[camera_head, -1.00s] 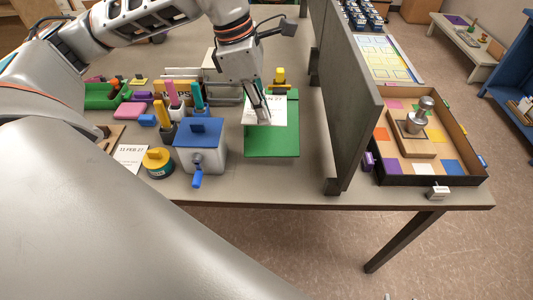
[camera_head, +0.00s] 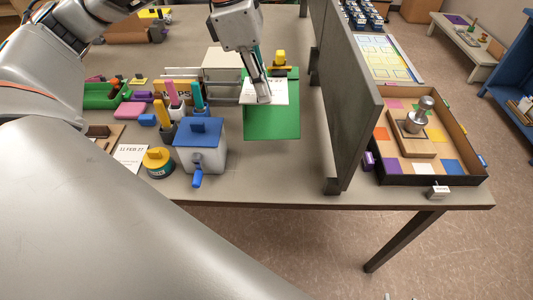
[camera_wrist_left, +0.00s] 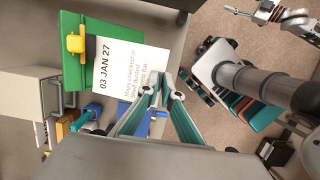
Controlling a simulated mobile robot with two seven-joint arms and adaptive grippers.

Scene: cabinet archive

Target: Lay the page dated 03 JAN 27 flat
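The white page dated 03 JAN 27 (camera_wrist_left: 115,55) lies over a green board (camera_head: 272,122) with a yellow clip (camera_head: 279,62) at its far end. The page (camera_head: 278,92) also shows in the head view. My left gripper (camera_head: 264,98) is at the page's near edge. In the wrist view its fingertips (camera_wrist_left: 158,88) meet at that edge and look shut on it. The page seems raised from the board there. In the wrist view, what appears to be my right gripper (camera_wrist_left: 264,11) is small at the upper right, and its opening is unclear.
A grey upright panel (camera_head: 345,95) stands right of the board. A blue-lidded box with a crank (camera_head: 200,150), a yellow-topped jar (camera_head: 158,162) and a 11 FEB 27 page (camera_head: 130,155) are to the left. A tray (camera_head: 430,178) is beyond the panel. Table in front of the board is clear.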

